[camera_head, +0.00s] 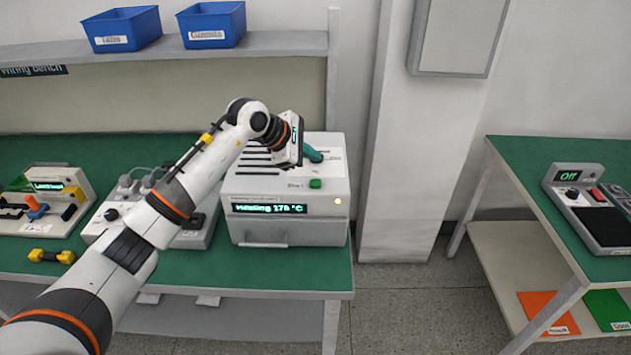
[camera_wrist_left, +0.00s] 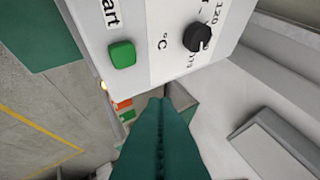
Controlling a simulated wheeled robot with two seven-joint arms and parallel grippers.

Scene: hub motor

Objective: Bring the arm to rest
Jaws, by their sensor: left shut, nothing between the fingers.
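My left arm (camera_head: 150,210) reaches in from the lower left of the head view, across the green bench. Its gripper (camera_head: 314,154) is over the top of a white oven (camera_head: 285,215), by the oven's right part. The teal fingers are shut and empty. In the left wrist view the shut fingers (camera_wrist_left: 160,120) point past the oven's panel, which shows a green button (camera_wrist_left: 122,54) and a black knob (camera_wrist_left: 197,38). The oven's display reads "Heating 170 °C" or similar, with an amber light lit. My right gripper is not in view.
Left of the oven are a grey device (camera_head: 205,232) and another station (camera_head: 45,205) on the bench (camera_head: 305,278). A shelf with blue bins (camera_head: 212,25) is above. A pillar (camera_head: 415,150) stands right of the oven. A second bench (camera_head: 540,165) is far right, beyond open floor.

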